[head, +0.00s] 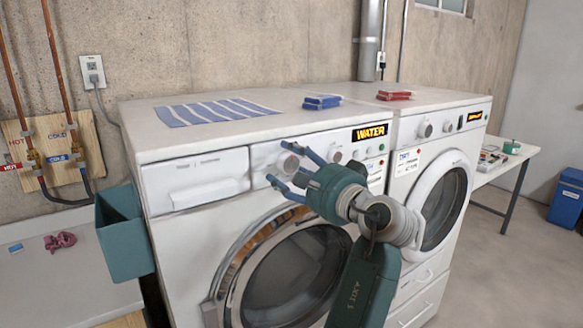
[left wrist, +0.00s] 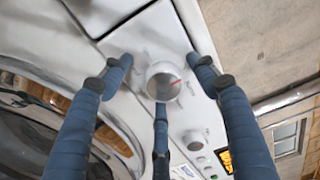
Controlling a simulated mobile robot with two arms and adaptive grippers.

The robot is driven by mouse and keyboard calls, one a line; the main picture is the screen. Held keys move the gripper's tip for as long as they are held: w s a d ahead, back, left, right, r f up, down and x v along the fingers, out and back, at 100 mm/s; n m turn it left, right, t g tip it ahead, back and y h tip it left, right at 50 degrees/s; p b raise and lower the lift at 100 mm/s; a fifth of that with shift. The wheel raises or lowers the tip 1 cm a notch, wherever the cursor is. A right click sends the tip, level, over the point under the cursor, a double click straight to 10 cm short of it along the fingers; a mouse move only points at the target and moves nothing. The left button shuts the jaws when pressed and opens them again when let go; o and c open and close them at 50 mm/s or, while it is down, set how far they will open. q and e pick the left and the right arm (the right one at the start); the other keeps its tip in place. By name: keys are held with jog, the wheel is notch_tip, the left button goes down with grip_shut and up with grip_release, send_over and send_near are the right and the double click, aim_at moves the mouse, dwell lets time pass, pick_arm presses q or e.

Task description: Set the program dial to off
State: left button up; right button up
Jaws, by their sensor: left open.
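The program dial (head: 288,162) is a round light knob on the front panel of the left washing machine (head: 190,225), right of its drawer. In the left wrist view the dial (left wrist: 163,82) shows a red pointer mark towards its upper right; the printing around it is too blurred to read. My left gripper (head: 281,164) is open, its blue fingers spread around the dial. In the left wrist view the fingers of the left gripper (left wrist: 160,76) stand on both sides of the dial and below it; contact cannot be told. My right gripper is not in view.
A smaller knob (head: 336,155) and a lit display reading WATER (head: 370,132) are right of the dial. A second machine (head: 432,190) stands alongside. A striped cloth (head: 215,111) lies on top. A teal bin (head: 125,235) hangs at the left side.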

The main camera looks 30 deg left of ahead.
pick_arm(q)
jog(key=shift+w+d+r, duration=0.15)
notch_tip(320, 180, up, 10)
jog(key=shift+f, duration=0.2)
dwell(0.7)
